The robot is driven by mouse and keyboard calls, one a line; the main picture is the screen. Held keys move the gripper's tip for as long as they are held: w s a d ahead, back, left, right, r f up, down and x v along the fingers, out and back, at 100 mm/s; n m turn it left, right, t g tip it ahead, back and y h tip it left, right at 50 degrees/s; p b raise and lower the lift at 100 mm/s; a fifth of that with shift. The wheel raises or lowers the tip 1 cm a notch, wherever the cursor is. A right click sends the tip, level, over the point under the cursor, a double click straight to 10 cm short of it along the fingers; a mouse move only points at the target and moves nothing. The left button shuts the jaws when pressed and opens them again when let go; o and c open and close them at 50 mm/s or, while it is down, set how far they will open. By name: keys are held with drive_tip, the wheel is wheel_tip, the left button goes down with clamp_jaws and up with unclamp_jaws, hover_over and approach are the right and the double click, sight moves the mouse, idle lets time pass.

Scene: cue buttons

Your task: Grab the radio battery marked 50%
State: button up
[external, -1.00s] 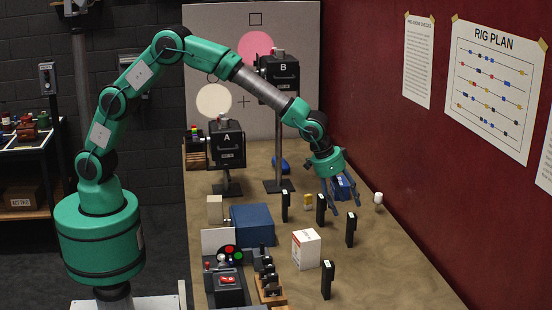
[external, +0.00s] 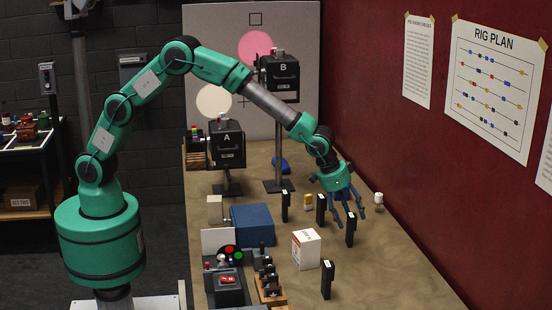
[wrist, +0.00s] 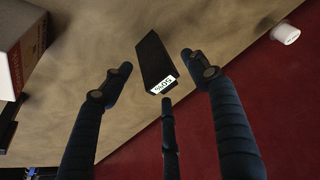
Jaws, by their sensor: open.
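A black upright radio battery (wrist: 154,60) with a white label reading 50% lies between the spread fingers of my gripper (wrist: 157,72) in the wrist view. In the external view this appears to be the battery (external: 351,234) just below my gripper (external: 350,217). My gripper is open, its fingers pointing down around the battery's top; I cannot tell whether any finger touches it. Other black batteries stand on the table: one at the left (external: 285,206), one in the middle (external: 321,209) and one at the front (external: 327,280). Their labels are too small to read.
A white box (external: 306,250) stands left of the near batteries, and a blue box (external: 252,226) stands farther left. A small white cup (external: 378,198) is near the red wall. Lamps A (external: 227,145) and B (external: 279,77) stand behind. Bare table lies at the front right.

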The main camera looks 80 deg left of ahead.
sight(352, 230)
drive_tip(key=shift+x, duration=1.4)
drive_tip(key=c, duration=1.3)
